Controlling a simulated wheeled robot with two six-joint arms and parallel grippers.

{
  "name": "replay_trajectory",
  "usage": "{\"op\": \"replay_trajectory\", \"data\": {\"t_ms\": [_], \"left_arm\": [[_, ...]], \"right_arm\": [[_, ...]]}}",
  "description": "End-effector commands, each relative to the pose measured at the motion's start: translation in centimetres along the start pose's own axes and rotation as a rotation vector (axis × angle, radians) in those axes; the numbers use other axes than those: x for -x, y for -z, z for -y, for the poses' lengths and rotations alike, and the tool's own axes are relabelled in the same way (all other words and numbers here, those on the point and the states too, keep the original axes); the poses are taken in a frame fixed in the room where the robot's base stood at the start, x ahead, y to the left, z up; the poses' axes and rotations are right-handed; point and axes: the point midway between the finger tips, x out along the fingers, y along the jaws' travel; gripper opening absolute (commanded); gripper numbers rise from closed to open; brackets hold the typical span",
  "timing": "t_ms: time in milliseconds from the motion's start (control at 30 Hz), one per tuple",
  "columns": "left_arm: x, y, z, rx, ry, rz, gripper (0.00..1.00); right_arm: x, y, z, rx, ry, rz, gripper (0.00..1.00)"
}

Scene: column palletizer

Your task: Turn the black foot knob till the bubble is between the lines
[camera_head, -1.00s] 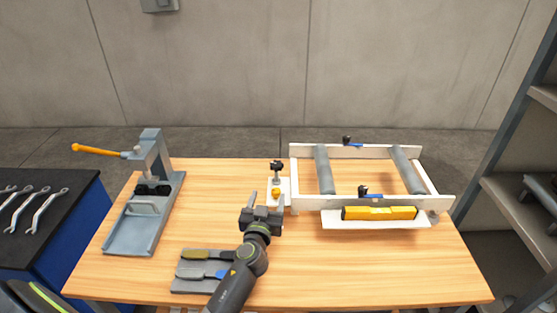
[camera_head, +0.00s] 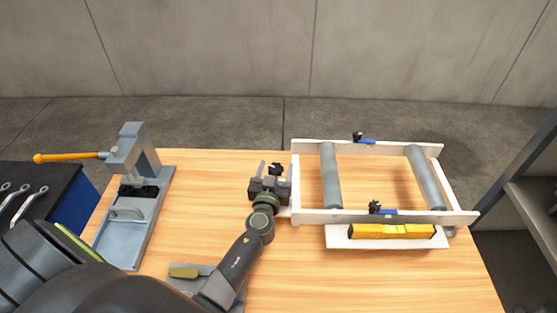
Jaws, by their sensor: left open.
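The black foot knob (camera_head: 277,168) shows at the left end of the white roller frame (camera_head: 296,182), partly hidden by my left gripper (camera_head: 276,172). My left gripper is open, its two fingers pointing away from me, one on each side of the knob in the picture. I cannot tell whether they touch it. A yellow spirit level (camera_head: 365,231) lies on a white ledge (camera_head: 345,242) at the near side of the frame. Its greenish vial (camera_head: 390,230) faces up; the bubble and lines are too small to read. My right gripper is not in view.
Two grey rollers (camera_head: 331,175) span the frame, with small black-and-blue clamps (camera_head: 375,208) on its rails. A grey press with an orange lever (camera_head: 65,157) stands at the left. A grey tray (camera_head: 205,270) lies near the front. The wooden table (camera_head: 200,215) between is clear.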

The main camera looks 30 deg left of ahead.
Motion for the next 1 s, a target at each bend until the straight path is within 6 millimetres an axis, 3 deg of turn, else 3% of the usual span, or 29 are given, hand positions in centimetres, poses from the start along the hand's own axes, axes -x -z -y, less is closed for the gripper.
{"op": "replay_trajectory", "data": {"t_ms": [300, 667, 1000], "left_arm": [[0.1, 0.0, 0.0, -0.001, 0.001, 0.000, 0.63], [0.0, 0.0, 0.0, 0.000, 0.000, 0.000, 0.18], [0.0, -0.2, -0.1, 0.003, 0.099, -0.007, 0.18]], "right_arm": [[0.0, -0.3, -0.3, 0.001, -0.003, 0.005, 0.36], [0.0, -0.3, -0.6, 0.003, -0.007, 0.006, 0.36], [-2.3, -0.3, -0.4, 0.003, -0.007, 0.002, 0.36]]}}
